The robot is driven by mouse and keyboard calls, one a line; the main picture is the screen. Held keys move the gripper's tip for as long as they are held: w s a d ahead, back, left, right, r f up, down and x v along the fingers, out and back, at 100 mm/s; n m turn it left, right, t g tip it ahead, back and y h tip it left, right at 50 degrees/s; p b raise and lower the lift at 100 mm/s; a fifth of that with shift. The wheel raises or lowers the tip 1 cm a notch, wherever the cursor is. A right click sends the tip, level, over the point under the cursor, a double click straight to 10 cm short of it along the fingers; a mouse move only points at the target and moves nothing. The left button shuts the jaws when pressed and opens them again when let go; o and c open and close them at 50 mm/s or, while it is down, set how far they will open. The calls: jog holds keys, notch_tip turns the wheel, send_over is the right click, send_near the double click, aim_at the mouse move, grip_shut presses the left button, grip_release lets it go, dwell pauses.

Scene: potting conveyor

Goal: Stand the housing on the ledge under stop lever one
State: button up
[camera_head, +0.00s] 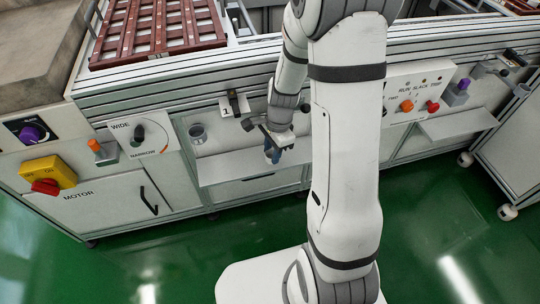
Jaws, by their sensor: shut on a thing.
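My gripper (277,143) is in front of the ledge's back wall, just over the right part of the ledge. It is shut on a small blue-grey piece, apparently the housing (271,156), mostly hidden by the gripper and small in view. Whether the piece touches the ledge I cannot tell. The pale ledge (222,172) juts from the machine front. Stop lever one (233,102) is a black lever on a white plate marked 1, above the ledge and up-left of my gripper.
A grey round cup-like part (197,134) is at the ledge's left end. A WIDE/NARROW knob panel (140,136) and a yellow motor switch (48,175) are left. A RUN/SLACK/TRIP panel (413,95) and another ledge (455,124) are right. The ledge's front-left part is bare.

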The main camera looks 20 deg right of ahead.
jog(key=shift+f+b, duration=0.75)
jog(key=shift+f, duration=0.45)
jog(key=shift+f, duration=0.15)
jog(key=o, duration=1)
jog(key=r+p, duration=0.1)
jog(key=r, duration=0.1)
jog(key=r+p, duration=0.1)
jog(key=r, duration=0.2)
jog(key=d+r+p, duration=0.1)
jog(key=r, duration=0.1)
jog(key=shift+w+r+p, duration=0.1)
jog(key=shift+r+p, duration=0.2)
jog(key=shift+r, duration=0.1)
